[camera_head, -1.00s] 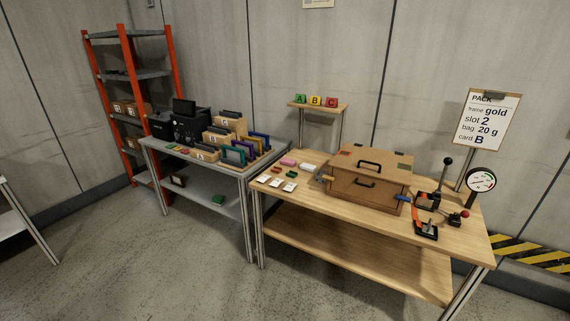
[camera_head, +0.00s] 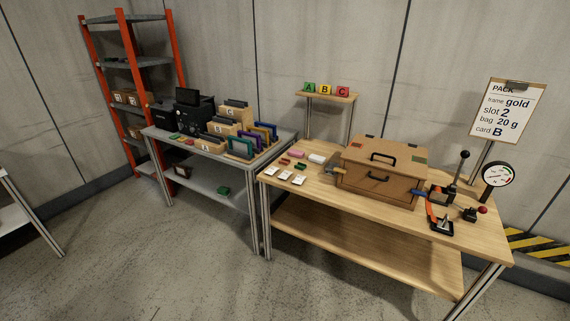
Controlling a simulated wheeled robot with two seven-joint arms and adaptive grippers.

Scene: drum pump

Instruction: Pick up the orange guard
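An orange curved piece (camera_head: 431,208), which looks like the orange guard, is at the right part of the wooden table (camera_head: 300,222). It sits beside a small black-based device (camera_head: 442,226), to the right of the wooden box. It is small in the picture, and I cannot tell whether it is attached to the device. Neither of my grippers shows in the head view.
A wooden box (camera_head: 385,157) with black handles stands left of the orange piece. A grey table (camera_head: 215,180) adjoins on the left. The front floor is clear.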

